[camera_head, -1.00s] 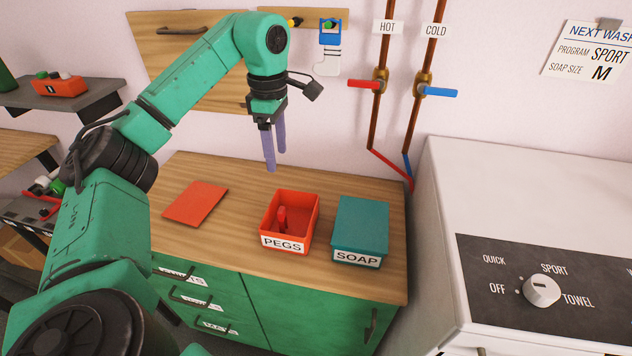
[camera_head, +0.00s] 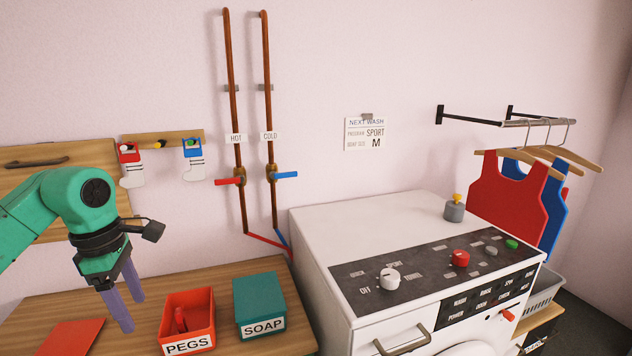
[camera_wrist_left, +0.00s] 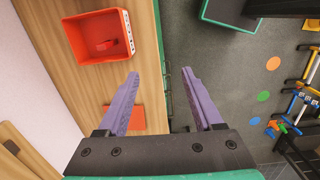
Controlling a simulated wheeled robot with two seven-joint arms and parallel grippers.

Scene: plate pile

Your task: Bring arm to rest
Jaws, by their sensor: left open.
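My left gripper (camera_head: 133,314) is open and empty at the lower left of the head view. Its two purple fingers point down over the wooden worktop, just left of the red PEGS box (camera_head: 206,312) in the picture. In the left wrist view the fingers (camera_wrist_left: 160,73) stand wide apart with nothing between them. The open PEGS box shows there at the upper left (camera_wrist_left: 88,20), with a red peg (camera_wrist_left: 106,45) inside. My right gripper is in neither view.
A teal SOAP box (camera_head: 260,297) stands right of the PEGS box. A flat red panel (camera_head: 70,336) lies at the worktop's left. The white washing machine (camera_head: 400,225) stands to the right. Red (camera_head: 229,181) and blue (camera_head: 285,175) valve handles sit on the wall pipes.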

